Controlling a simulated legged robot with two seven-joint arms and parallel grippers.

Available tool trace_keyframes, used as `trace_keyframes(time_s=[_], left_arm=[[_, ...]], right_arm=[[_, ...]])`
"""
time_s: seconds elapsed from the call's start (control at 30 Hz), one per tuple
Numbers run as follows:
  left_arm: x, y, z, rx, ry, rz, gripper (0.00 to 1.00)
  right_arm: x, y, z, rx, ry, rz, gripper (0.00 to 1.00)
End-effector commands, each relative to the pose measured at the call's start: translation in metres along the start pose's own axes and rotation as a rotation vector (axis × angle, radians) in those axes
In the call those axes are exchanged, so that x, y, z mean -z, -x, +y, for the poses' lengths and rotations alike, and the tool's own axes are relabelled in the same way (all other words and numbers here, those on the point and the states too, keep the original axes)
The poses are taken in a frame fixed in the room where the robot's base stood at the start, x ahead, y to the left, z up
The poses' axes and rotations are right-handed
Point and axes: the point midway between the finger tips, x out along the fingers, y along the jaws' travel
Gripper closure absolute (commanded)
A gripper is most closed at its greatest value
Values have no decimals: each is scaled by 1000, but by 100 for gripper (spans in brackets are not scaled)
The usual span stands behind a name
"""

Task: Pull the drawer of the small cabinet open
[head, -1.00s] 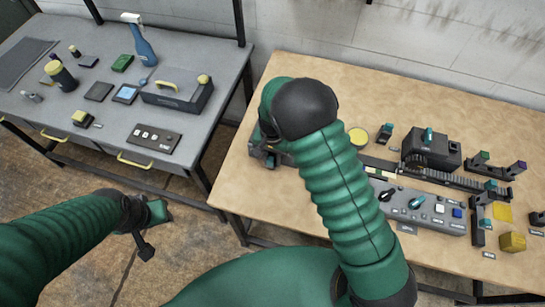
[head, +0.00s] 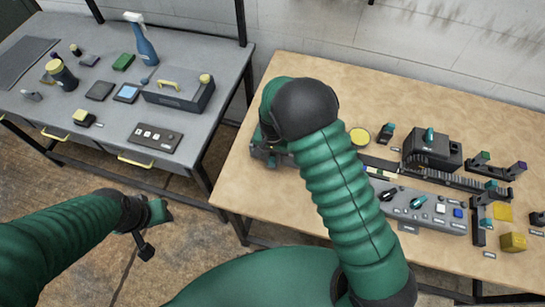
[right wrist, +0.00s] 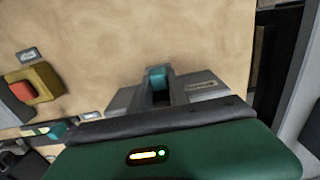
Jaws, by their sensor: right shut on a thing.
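In the head view my right gripper (head: 268,150) is at the left end of the wooden table, mostly hidden by my own arm. In the right wrist view a grey unit with a label (right wrist: 207,86), which looks like the small cabinet, lies just beyond my green gripper body. A teal handle-like piece (right wrist: 157,78) stands up at its middle, where my right gripper is shut on it. The contact and the drawer's front are hidden, so I cannot tell how far the drawer is out. My left gripper (head: 156,229) hangs over the floor, away from both tables; its jaw gap is unclear.
A grey control box (head: 422,208) with knobs and buttons, a dark machine (head: 432,150) and a yellow block (head: 513,242) stand right on the wooden table (head: 290,225). A grey bench (head: 60,125) with a toolbox (head: 178,95) is at left. Floor shows between them.

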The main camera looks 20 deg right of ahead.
Motion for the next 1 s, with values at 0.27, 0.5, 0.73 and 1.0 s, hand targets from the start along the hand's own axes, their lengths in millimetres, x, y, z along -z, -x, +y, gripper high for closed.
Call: trace_keyframes(time_s=[0.27, 0.5, 0.73, 1.0], left_arm=[[0, 0, 0, 0, 0, 0, 62], [0, 1, 0, 0, 0, 0, 62], [3, 14, 0, 0, 0, 0, 62], [7, 28, 0, 0, 0, 0, 62]], right_arm=[[0, 2, -1, 2, 1, 1, 100], [-1, 2, -1, 2, 2, 1, 100], [-43, 5, -2, 3, 4, -3, 100], [-111, 4, -3, 3, 3, -2, 100]])
